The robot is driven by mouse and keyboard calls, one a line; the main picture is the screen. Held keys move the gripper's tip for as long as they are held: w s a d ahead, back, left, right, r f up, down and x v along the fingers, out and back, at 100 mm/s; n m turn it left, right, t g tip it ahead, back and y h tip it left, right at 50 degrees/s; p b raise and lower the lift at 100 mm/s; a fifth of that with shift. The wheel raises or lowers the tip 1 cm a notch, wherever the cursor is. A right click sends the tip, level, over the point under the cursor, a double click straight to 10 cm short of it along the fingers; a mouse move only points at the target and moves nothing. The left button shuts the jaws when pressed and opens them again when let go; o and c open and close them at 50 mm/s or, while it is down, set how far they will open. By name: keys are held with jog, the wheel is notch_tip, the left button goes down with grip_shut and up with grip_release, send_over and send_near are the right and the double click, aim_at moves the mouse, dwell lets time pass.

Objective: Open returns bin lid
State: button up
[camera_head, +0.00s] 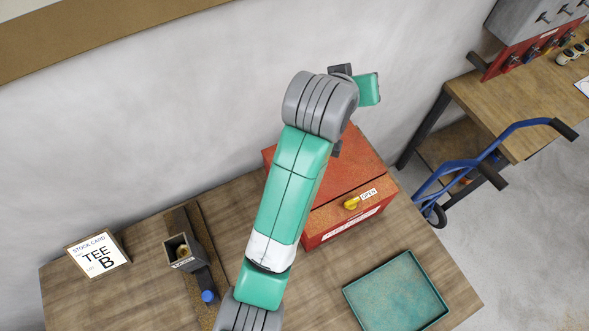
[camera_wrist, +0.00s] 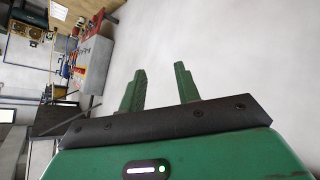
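A red bin (camera_head: 346,226) stands on the wooden table in the head view, partly hidden behind my arm. Its red lid (camera_head: 352,168) looks shut. A yellow knob (camera_head: 351,203) sits near the lid's front edge beside a white "OPEN" label (camera_head: 369,194). A second white label on the bin's front is too small to read. My gripper (camera_wrist: 160,70) shows two green fingers apart with nothing between them in the wrist view. The fingers point at a bare pale wall, and the bin is not clearly seen there. In the head view my arm reaches up over the bin.
A teal tray (camera_head: 349,292) lies at the table's right front. A small dark holder (camera_head: 180,258) and a "TEE B" stock card (camera_head: 98,254) stand on the left. A blue hand truck (camera_head: 462,165) and another workbench (camera_head: 490,105) are at the right.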

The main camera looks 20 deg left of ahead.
jog(key=s+a+f+n+g+b, duration=0.1)
jog(key=s+a+f+n+g, duration=0.3)
jog(key=f, duration=0.7)
jog(key=s+a+f+n+g, duration=0.1)
jog(key=s+a+f+g, duration=0.5)
jog(key=f, duration=0.4)
jog(key=shift+t+h, duration=0.4)
jog(key=shift+t, duration=0.1)
jog(key=w+f, duration=0.1)
jog(key=f, duration=0.4)
jog(key=w+f, duration=0.1)
jog(key=f, duration=0.1)
jog(key=shift+w+d+f, duration=0.15)
jog(key=shift+w+f, duration=0.15)
jog(key=shift+f, duration=0.1)
grip_shut()
